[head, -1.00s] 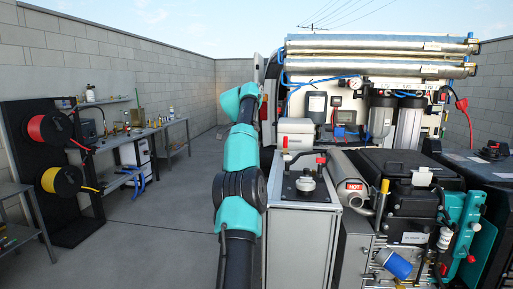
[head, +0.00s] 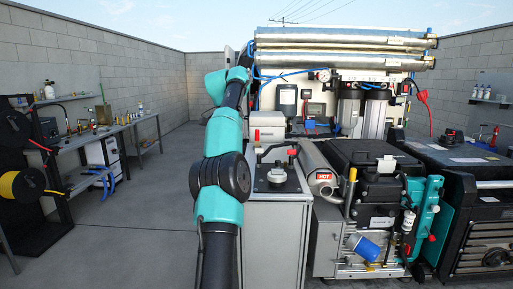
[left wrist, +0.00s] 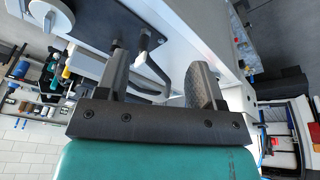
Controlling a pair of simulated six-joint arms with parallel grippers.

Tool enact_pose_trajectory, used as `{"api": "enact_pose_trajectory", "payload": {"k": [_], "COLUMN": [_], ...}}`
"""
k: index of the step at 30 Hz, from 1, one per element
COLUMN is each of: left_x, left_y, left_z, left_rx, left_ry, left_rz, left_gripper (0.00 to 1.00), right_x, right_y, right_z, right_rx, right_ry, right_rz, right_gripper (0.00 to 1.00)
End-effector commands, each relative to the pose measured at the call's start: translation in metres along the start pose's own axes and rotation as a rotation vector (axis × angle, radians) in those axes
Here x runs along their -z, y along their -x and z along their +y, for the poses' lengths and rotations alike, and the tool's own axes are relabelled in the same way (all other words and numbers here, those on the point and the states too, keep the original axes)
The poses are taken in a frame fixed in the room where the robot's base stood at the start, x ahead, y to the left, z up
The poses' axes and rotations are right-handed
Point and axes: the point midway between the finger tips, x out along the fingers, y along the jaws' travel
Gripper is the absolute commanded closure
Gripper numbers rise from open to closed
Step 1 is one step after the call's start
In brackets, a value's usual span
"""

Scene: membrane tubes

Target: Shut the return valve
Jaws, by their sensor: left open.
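No part is legibly labelled as the return valve. A black bent lever with a red tip (head: 291,152) stands on top of the grey cabinet (head: 262,196) in the head view, right of my left arm. In the left wrist view my left gripper (left wrist: 160,78) is open. A black bent bar (left wrist: 148,62) shows beyond and between its fingers; I cannot tell whether it touches them. A round white disc (left wrist: 50,14) is at the upper left there. In the head view my left gripper is hidden behind the arm. My right gripper is not in view.
Long silver membrane tubes (head: 345,42) lie across the rack at the back. A silver cylinder marked HOT (head: 323,177) and a black-topped machine (head: 372,155) stand right of the cabinet. A workbench (head: 82,138) lines the left wall. The floor (head: 130,225) between is clear.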

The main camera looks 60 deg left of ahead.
Motion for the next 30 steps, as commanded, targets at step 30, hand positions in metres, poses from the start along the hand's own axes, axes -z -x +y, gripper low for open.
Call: {"api": "enact_pose_trajectory", "payload": {"k": [30], "left_x": [0.08], "left_y": [0.08], "left_z": [0.095], "left_rx": [0.413], "left_ry": [1.046], "left_rz": [0.146], "left_gripper": [0.38], "right_x": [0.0], "right_y": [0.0], "right_z": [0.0], "right_rx": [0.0], "right_ry": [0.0], "right_rz": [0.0], "right_gripper": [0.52]}}
